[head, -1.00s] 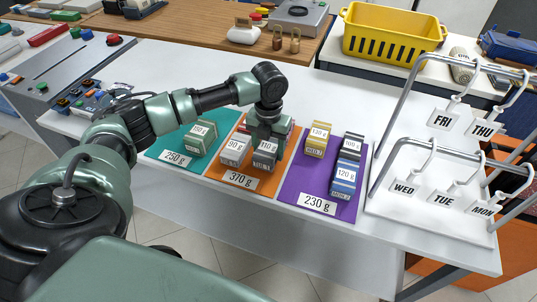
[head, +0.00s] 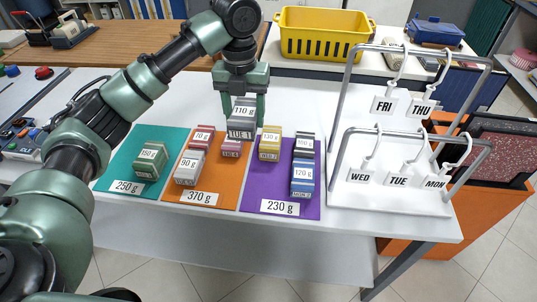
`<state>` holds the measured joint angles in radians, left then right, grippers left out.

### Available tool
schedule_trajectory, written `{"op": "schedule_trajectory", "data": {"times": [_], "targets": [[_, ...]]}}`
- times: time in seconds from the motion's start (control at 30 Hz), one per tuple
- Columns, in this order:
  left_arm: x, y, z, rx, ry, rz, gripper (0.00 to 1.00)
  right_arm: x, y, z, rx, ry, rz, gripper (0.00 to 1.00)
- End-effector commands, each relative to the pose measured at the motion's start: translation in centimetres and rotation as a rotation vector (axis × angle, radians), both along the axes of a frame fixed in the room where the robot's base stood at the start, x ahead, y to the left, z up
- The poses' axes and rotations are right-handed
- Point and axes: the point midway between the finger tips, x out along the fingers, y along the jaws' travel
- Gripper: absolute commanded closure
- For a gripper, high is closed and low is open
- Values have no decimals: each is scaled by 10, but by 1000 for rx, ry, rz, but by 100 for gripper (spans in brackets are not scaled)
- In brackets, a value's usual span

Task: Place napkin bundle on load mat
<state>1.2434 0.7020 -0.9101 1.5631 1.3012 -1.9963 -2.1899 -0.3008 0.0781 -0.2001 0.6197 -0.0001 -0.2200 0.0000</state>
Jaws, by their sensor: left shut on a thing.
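My left gripper (head: 241,107) is shut on a grey napkin bundle (head: 242,116) labelled 110 g and TUE 1. It holds the bundle above the back right of the orange mat (head: 208,186), tagged 370 g. On that mat are a red 70 g bundle (head: 202,139), a pale grey 90 g bundle (head: 188,168) and another red bundle (head: 231,147), partly hidden. The teal mat (head: 115,166), tagged 250 g, bears a green 150 g bundle (head: 149,160). The purple mat (head: 265,184), tagged 230 g, bears yellow 130 g (head: 270,143), grey (head: 304,146) and blue 120 g (head: 302,175) bundles. My right gripper is out of view.
A metal rack (head: 345,95) with hooks and day tags stands right of the purple mat. A yellow basket (head: 322,35) is behind. The teal mat is bare around its one bundle; the purple mat is bare at its front left.

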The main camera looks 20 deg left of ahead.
Motion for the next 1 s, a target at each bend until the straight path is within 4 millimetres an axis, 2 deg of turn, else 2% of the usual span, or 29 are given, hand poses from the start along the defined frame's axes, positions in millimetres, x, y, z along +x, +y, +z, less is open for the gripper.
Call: {"op": "schedule_trajectory", "data": {"times": [0.03, 0.1, 0.2, 0.27, 0.37, 0.7, 0.8, 1.0], "targets": [[3, -16, 1, -1, -2, -5, 88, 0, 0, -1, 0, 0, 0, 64], [6, -31, 2, 4, -3, -2, 88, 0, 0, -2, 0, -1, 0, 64], [7, -43, -4, 8, -2, 2, 88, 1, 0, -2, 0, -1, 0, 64], [7, -45, -13, 9, 0, 4, 88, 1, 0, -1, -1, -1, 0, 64], [7, -45, -37, 9, 2, 5, 88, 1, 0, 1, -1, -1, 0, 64], [7, -45, -126, 9, 0, 5, 88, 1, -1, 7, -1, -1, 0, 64], [7, -45, -143, 8, -1, 4, 88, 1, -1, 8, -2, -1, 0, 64], [7, -45, -158, 8, -2, 3, 88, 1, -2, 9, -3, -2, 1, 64]]}}
